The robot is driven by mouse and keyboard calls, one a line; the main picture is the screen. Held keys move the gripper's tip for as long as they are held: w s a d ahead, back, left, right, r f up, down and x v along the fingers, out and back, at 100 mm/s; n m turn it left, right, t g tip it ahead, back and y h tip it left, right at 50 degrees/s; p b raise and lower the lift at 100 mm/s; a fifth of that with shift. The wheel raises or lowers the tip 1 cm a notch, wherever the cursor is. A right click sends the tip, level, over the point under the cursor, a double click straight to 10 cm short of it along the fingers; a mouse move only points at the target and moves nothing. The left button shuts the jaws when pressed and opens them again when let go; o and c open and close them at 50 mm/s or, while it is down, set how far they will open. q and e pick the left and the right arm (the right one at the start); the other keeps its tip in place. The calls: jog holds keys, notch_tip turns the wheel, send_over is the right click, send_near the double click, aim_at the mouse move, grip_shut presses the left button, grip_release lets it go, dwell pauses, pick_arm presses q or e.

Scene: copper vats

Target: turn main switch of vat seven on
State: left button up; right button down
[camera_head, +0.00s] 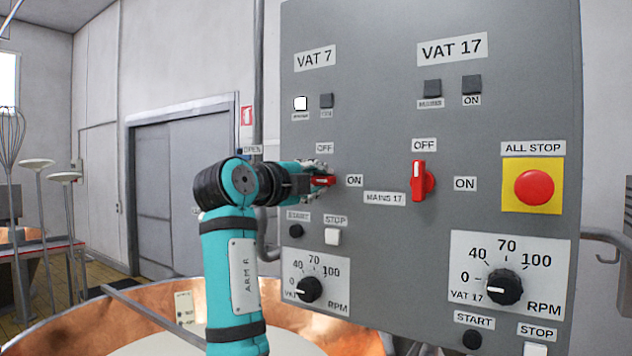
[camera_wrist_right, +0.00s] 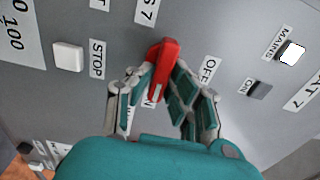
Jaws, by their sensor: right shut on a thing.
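The red main switch of vat 7 (camera_head: 322,181) is on the grey control panel, below its OFF label (camera_head: 324,148) and left of its ON label (camera_head: 354,181). Its handle lies about level, towards ON. In the right wrist view the red handle (camera_wrist_right: 163,68) stands between the fingers. My right gripper (camera_head: 312,180) is shut on this handle, and its fingers hide part of the switch. The left lamp under the VAT 7 sign (camera_head: 301,104) shows bright white; the lamp beside it (camera_head: 327,101) is dark. My left gripper is not in view.
The vat 17 switch (camera_head: 418,180) is upright, towards OFF. Below the vat 7 switch are a black START button (camera_head: 296,231), a white STOP button (camera_head: 332,237) and an RPM knob (camera_head: 309,289). The red ALL STOP button (camera_head: 534,187) is at right. A copper vat (camera_head: 350,339) lies below.

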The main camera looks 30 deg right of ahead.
jog(key=c, duration=1.3)
grip_release()
jog(key=v, duration=1.2)
jog(key=shift+f, duration=0.1)
